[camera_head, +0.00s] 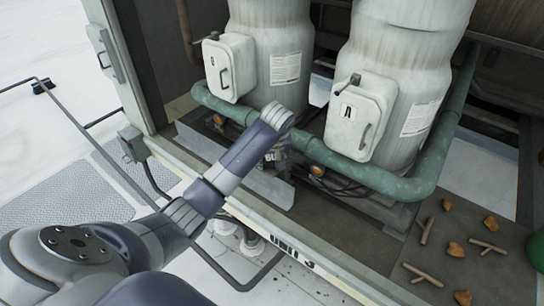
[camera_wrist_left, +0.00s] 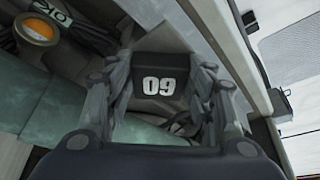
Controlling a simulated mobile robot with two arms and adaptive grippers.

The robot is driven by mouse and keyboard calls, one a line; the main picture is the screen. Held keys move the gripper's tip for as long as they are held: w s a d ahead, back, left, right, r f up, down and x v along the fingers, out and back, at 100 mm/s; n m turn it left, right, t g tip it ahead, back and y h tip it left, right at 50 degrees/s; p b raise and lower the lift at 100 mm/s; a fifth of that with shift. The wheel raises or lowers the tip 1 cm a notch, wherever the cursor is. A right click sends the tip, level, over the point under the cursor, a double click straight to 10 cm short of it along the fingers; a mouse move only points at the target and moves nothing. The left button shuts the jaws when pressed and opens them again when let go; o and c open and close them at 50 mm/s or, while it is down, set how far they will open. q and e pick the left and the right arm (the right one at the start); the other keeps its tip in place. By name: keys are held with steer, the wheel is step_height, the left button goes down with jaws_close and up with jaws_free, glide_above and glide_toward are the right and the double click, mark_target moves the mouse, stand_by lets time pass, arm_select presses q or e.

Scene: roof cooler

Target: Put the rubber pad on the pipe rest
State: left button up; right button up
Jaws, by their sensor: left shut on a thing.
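My left gripper (camera_head: 278,160) reaches down behind the front sill, close beside the green pipe. In the left wrist view its two fingers (camera_wrist_left: 162,88) are closed on the sides of a dark block marked "09" (camera_wrist_left: 158,86), which looks like the rubber pad. In the head view the gripper and wrist hide most of the pad. I cannot make out the pipe rest for certain, nor whether the pad touches anything below it. My right gripper is not in view.
The green pipe (camera_head: 375,180) runs along the front of two white tanks (camera_head: 385,70) with boxy covers. Cables and a round orange-faced part (camera_wrist_left: 38,30) lie near the gripper. Twigs and brown leaves (camera_head: 455,249) litter the right floor. A sill (camera_head: 330,262) runs along the front.

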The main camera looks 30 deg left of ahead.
arm_select(q)
steer(key=o, duration=1.1)
steer(key=shift+f, duration=0.15)
steer(key=b+v, duration=0.2)
steer(key=v, duration=0.4)
steer(key=shift+d+r+b, duration=0.15)
steer(key=shift+r+b, duration=0.15)
steer(key=shift+b, duration=0.1)
steer(key=p+v, duration=0.2)
steer(key=v, duration=0.3)
steer(key=shift+s+r+p, duration=0.2)
steer(key=shift+r+p, duration=0.1)
steer(key=shift+p, duration=0.1)
steer(key=shift+w+d, duration=0.1)
